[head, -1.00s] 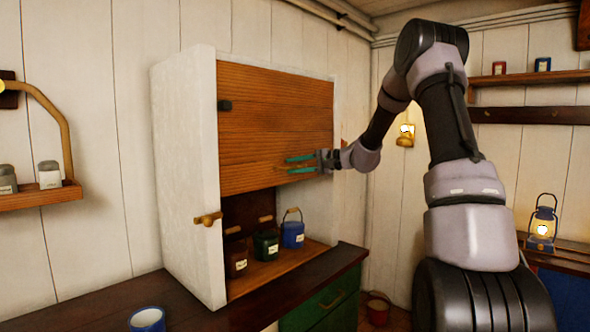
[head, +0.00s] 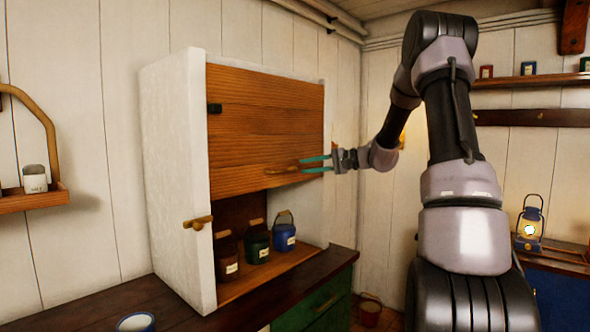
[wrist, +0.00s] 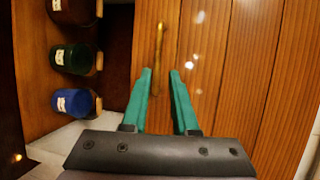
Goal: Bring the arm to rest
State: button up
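My gripper (head: 303,165) is at the right end of the handle on the wooden cabinet door (head: 265,125). Its two teal fingers are apart, with nothing gripped between them. In the wrist view, the gripper (wrist: 161,72) points at the door, and the brass handle (wrist: 158,45) lies ahead and partly between the fingertips in the picture. Whether they touch is unclear. My arm is stretched out, with its elbow high.
The door covers the cabinet's upper part; several lidded jars (head: 257,247) stand in the open lower part of the white cabinet (head: 175,180). A dark counter (head: 290,292) runs below, with a blue-rimmed cup (head: 135,322). A lit lantern (head: 529,225) stands at right.

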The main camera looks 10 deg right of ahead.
jog(key=shift+v, duration=1.25)
jog(key=s+a+r+n+g+h, duration=0.1)
jog(key=s+a+g+h, duration=0.2)
jog(key=s, duration=0.6)
jog(key=s+a+r+n+g+h, duration=0.1)
jog(key=s+a+n+h, duration=0.1)
jog(key=s+a, duration=0.5)
jog(key=s+d+t+h, duration=0.1)
jog(key=s+d+h, duration=0.2)
jog(key=s, duration=0.6)
jog(key=s+d+t+h, duration=0.2)
jog(key=s+d+h, duration=0.1)
jog(key=s, duration=0.7)
jog(key=shift+d+r+h, duration=0.25)
jog(key=shift+r+h, duration=0.15)
jog(key=shift+r, duration=0.05)
jog(key=shift+w, duration=0.15)
